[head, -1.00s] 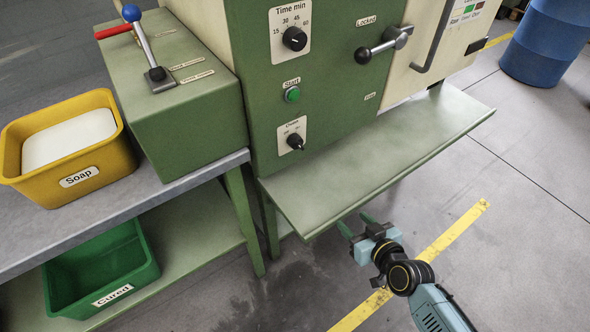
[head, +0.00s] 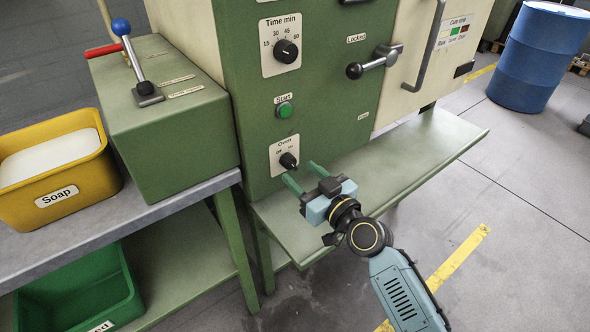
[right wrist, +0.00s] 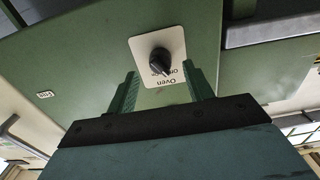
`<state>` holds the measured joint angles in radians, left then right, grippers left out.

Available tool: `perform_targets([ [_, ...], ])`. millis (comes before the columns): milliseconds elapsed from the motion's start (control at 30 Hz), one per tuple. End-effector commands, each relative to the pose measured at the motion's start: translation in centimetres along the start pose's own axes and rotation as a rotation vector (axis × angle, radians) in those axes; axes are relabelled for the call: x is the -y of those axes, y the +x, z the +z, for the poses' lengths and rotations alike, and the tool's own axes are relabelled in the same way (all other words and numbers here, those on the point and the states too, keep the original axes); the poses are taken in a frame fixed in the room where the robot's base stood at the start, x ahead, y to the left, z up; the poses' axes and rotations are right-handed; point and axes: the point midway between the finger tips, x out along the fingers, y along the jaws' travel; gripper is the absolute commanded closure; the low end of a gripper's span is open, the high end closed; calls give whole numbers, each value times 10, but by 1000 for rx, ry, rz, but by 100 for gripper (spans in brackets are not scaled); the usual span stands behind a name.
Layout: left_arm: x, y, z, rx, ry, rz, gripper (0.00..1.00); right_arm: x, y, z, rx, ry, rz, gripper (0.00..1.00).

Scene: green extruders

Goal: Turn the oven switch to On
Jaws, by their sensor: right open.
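The oven switch (head: 288,160) is a small black knob on a white plate marked "Oven", low on the green machine front. In the right wrist view the knob (right wrist: 160,62) shows ahead, between the lines of the two fingers. My right gripper (head: 302,174) is open, its green fingers pointing at the plate just below and beside the knob. In the right wrist view the fingers of the right gripper (right wrist: 165,85) stand apart with nothing between them. I cannot tell whether the fingertips touch the plate. My left gripper is not in view.
A green shelf (head: 430,160) juts out below the panel, under my right gripper. Above the switch are the green Start button (head: 285,110), the timer knob (head: 286,51) and the locking handle (head: 375,62).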

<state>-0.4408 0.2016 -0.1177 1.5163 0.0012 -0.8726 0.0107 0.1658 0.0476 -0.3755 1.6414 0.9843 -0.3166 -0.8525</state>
Motion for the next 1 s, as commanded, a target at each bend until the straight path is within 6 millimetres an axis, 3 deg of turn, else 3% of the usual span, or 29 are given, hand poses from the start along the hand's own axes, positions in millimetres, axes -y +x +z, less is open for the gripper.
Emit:
perform_targets([
  [200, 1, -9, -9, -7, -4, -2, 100, 0, 28, 0, -1, 1, 0, 49],
  [600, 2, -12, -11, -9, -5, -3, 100, 0, 34, 0, 1, 0, 0, 49],
  [933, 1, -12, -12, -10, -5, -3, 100, 0, 34, 0, 1, 0, 0, 92],
  [1000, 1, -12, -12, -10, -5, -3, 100, 0, 33, 0, 1, 1, 0, 93],
])
